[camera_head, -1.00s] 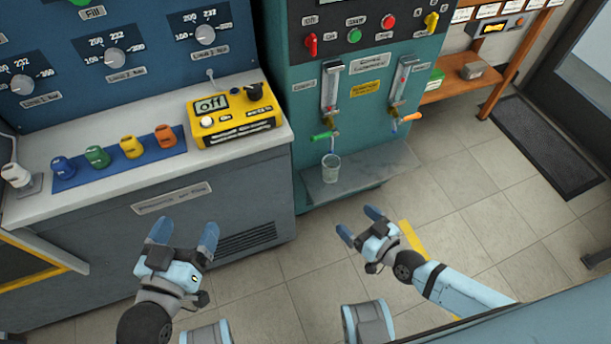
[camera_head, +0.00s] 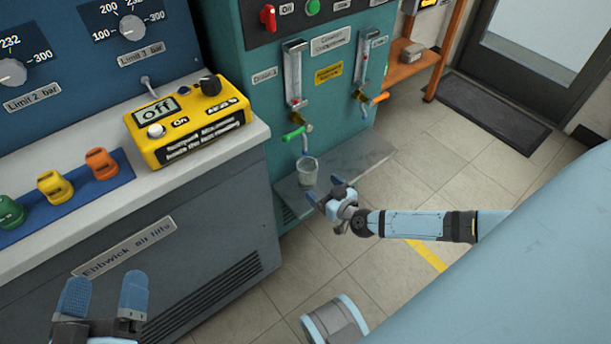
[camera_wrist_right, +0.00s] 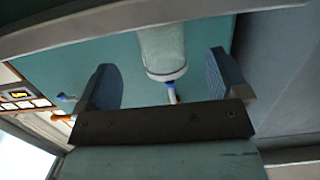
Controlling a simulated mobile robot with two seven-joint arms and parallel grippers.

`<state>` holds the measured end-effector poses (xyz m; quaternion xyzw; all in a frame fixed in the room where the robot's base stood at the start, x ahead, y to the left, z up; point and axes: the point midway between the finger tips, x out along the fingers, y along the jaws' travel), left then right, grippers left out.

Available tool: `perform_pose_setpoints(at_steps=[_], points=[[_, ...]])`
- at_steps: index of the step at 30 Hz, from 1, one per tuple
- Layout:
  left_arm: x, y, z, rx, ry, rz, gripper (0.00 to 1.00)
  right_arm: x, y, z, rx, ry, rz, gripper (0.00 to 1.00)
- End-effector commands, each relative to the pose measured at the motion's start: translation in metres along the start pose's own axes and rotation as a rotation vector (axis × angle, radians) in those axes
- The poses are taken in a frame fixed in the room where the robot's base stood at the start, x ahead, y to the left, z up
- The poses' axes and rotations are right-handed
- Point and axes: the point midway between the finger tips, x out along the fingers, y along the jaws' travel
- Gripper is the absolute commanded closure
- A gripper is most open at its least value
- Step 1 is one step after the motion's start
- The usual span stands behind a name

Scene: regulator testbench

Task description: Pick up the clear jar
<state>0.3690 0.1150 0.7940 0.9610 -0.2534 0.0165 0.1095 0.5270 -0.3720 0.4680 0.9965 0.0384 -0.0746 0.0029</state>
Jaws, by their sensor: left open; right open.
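The clear jar (camera_head: 307,170) stands upright on the grey shelf (camera_head: 350,170) of the teal cabinet, below the tap with the green handle (camera_head: 293,134). My right gripper (camera_head: 324,187) is open and empty, close in front of the jar and slightly right of it in the head view. In the right wrist view, the jar (camera_wrist_right: 163,48) shows upside down between the two open fingers, with the blue-tipped spout (camera_wrist_right: 171,88) by its rim. I cannot tell whether a finger touches it. My left gripper (camera_head: 106,282) is open and empty at the lower left, away from the jar.
A second tap with an orange handle (camera_head: 379,98) is right of the green one. The grey counter (camera_head: 205,150) at left carries a yellow control box (camera_head: 188,120) and coloured pieces on a blue mat (camera_head: 122,170). The floor (camera_head: 430,185) right of the shelf is clear.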

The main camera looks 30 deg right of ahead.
Motion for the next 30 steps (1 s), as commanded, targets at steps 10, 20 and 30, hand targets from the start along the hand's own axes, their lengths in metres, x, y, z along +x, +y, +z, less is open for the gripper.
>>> perform_pose_setpoints(at_steps=[10,20,30], points=[[-0.001,-0.004,0.026,-0.002,-0.077,0.007,0.12,0.035,0.000,0.003,0.000,0.001,-0.001,0.07],[-0.003,-0.010,0.064,0.003,-0.202,0.022,0.12,0.077,0.000,0.003,0.000,0.001,-0.001,0.07],[-0.003,-0.009,0.063,0.004,-0.208,0.024,0.12,0.078,0.000,0.001,0.000,-0.001,-0.001,0.26]])
